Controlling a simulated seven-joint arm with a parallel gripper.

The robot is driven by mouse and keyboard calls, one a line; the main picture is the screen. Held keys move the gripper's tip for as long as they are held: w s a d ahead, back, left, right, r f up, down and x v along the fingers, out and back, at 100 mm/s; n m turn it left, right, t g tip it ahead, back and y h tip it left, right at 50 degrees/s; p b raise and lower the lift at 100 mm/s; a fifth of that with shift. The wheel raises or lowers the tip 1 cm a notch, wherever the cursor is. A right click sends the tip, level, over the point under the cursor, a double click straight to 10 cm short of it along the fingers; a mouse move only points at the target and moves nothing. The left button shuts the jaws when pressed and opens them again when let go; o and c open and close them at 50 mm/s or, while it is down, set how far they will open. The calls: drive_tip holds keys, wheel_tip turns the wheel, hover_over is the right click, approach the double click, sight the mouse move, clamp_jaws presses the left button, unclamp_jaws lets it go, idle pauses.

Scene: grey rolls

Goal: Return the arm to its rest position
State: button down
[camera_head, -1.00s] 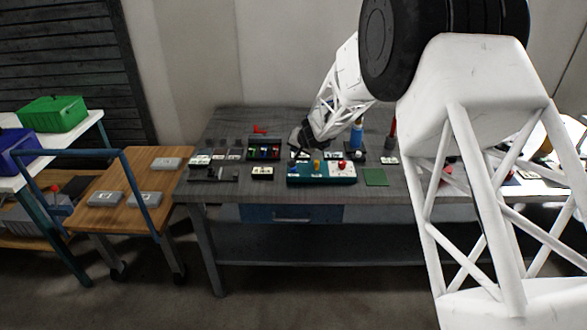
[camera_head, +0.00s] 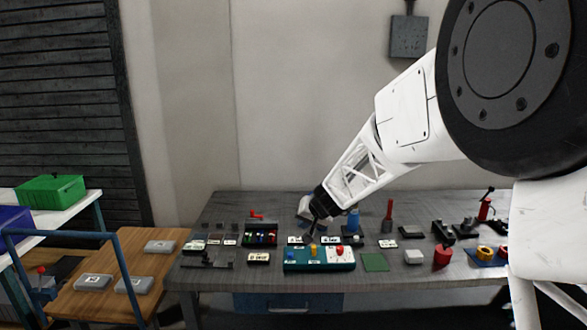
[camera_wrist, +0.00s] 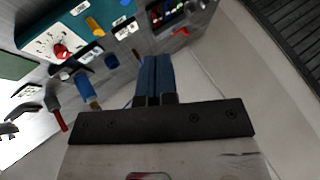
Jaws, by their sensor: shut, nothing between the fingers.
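My white lattice arm reaches down from the upper right in the head view. My gripper (camera_head: 311,237) is small and dark there, over the back part of the grey workbench (camera_head: 215,275), behind the teal panel (camera_head: 340,266) with its blue, yellow and red knobs. In the wrist view my gripper (camera_wrist: 155,60) shows two blue fingers side by side, shut with nothing between them. The teal panel (camera_wrist: 42,20) shows at the wrist view's upper left. Whether the fingertips touch anything is too small to tell.
A blue bottle (camera_head: 353,221) and a red-handled tool (camera_head: 388,215) stand right of my gripper. Several small parts cover the bench's right side. A wooden cart (camera_head: 120,260) with grey boxes and a green bin (camera_head: 50,190) are at the left.

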drive_tip(key=s+d+r+g+h, duration=0.1)
drive_tip(key=s+d+r, duration=0.15)
drive_tip(key=s, duration=0.45)
drive_tip(key=s+d+r, duration=0.2)
drive_tip(key=s+r, duration=0.1)
drive_tip(key=s, duration=0.4)
drive_tip(key=s+d+r+g+h, duration=0.1)
drive_tip(key=s+d+r, duration=0.15)
drive_tip(key=s, duration=0.45)
drive_tip(key=s+d+h, duration=0.2)
drive_tip(key=s+d, duration=0.2)
drive_tip(key=s, duration=0.9)
drive_tip(key=s+d+g+h, duration=0.1)
drive_tip(key=s+d, duration=0.3)
drive_tip(key=s, duration=1)
drive_tip(key=shift+d+f+g+h, duration=0.25)
drive_tip(key=shift+f+g+h, duration=0.05)
drive_tip(key=shift+h, duration=0.2)
